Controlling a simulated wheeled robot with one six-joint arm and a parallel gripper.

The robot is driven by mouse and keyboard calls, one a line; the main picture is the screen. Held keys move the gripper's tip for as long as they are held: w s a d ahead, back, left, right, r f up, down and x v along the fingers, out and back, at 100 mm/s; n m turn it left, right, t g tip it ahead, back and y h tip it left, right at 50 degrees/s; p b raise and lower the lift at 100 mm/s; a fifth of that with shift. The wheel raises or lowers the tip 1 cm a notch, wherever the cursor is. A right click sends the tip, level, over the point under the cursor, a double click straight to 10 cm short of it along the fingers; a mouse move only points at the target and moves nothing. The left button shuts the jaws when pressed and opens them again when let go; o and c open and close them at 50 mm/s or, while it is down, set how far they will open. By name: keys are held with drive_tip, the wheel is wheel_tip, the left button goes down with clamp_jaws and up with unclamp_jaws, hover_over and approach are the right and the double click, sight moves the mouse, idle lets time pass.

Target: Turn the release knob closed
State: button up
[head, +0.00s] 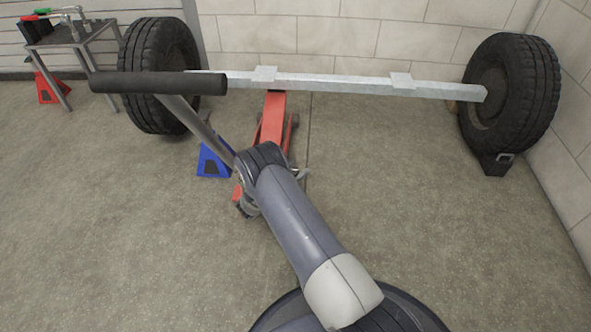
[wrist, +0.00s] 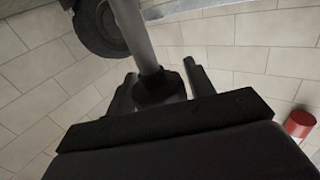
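A red floor jack (head: 273,117) stands under the trailer axle. Its long grey handle (head: 200,125) slants up to the left and ends in a black grip (head: 160,82). In the wrist view, the handle pole (wrist: 136,35) runs down into a black knob-like collar (wrist: 160,88), which looks like the release knob. My gripper (wrist: 160,80) has one dark finger on each side of this collar. I cannot tell whether the fingers touch it. In the head view, my arm hides the collar and most of my gripper.
A pale axle beam (head: 340,84) joins a left tire (head: 150,50) and a right tire (head: 515,90). A blue stand (head: 213,160) is close left of the jack. A metal table (head: 70,40) stands at the back left, with a red stand (head: 50,88) beside it.

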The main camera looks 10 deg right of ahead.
drive_tip(key=shift+o, duration=1.1)
